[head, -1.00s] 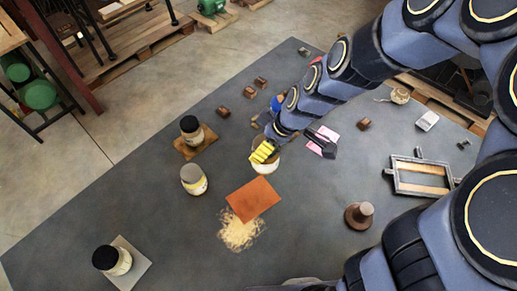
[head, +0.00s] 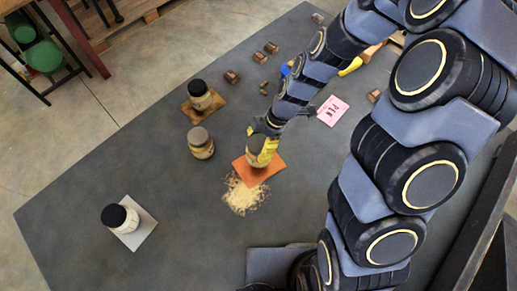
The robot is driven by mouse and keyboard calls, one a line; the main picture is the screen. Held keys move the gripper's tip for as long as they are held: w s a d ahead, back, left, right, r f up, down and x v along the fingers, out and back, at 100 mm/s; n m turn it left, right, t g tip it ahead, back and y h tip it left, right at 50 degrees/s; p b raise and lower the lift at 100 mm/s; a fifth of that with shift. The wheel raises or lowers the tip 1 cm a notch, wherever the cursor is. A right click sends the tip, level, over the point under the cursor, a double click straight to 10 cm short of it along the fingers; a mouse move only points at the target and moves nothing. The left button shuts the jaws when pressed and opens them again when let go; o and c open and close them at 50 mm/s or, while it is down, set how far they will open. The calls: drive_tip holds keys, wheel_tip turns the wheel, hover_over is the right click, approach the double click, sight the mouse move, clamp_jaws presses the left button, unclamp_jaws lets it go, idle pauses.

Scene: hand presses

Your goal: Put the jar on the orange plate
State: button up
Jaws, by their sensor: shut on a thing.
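My gripper (head: 264,148) is shut on a jar (head: 253,158), with its yellow fingers around the jar's side. The jar is partly hidden by the fingers and looks upright. It is over the orange plate (head: 260,178), a flat square on the grey table. I cannot tell whether the jar's base touches the plate. Another jar (head: 201,147) with a dull brown lid stands on the bare table to the left.
A black-lidded jar (head: 201,99) stands on a wooden plate (head: 187,113), and another (head: 119,218) on a pale grey plate (head: 140,239). A straw-coloured pile (head: 243,195) lies below the orange plate. Small brown blocks (head: 232,77) and a pink card (head: 333,111) lie farther back.

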drive_tip(key=shift+f, duration=1.65)
drive_tip(key=shift+f, duration=0.15)
drive_tip(key=o, duration=1.1)
drive_tip(key=v, duration=1.2)
drive_tip(key=s+d+r+m+h, duration=0.2)
drive_tip(key=s+r+m, duration=0.4)
drive_tip(key=s+m, duration=0.3)
drive_tip(key=s+d+r+m+h, duration=0.2)
drive_tip(key=s+r+m, duration=0.5)
drive_tip(key=m, duration=0.5)
drive_tip(key=s+d, duration=0.1)
drive_tip(key=s, duration=0.1)
drive_tip(key=shift+s+m, duration=0.25)
drive_tip(key=shift+m, duration=0.05)
